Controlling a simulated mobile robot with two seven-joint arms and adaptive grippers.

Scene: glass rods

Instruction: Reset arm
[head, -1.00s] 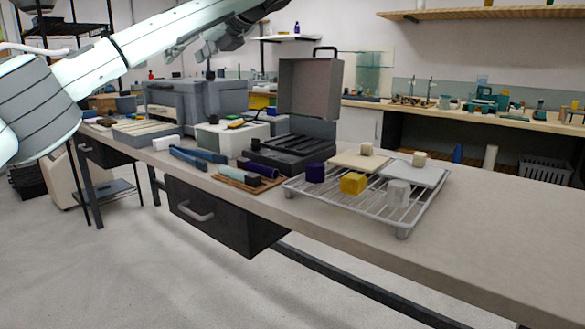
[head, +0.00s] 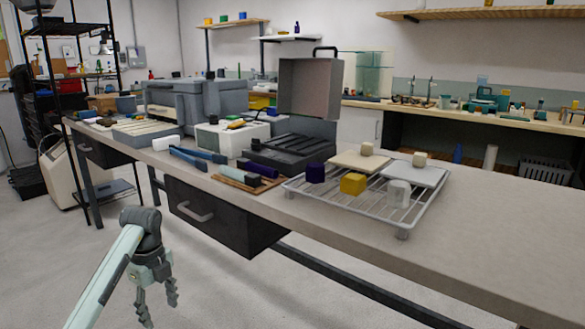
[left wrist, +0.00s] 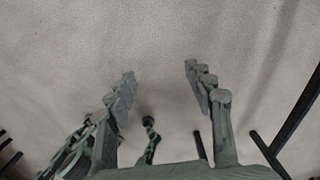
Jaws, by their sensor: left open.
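My left gripper (head: 158,308) hangs low at the bottom left of the head view, over the floor and in front of the workbench (head: 500,225). Its fingers point down, are apart and hold nothing. In the left wrist view the two fingers (left wrist: 160,90) are spread, with only bare grey floor between them. My right gripper is in neither view.
The bench has a drawer (head: 215,212) facing me. A black shelf (head: 48,100) stands left. The floor around the gripper is clear.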

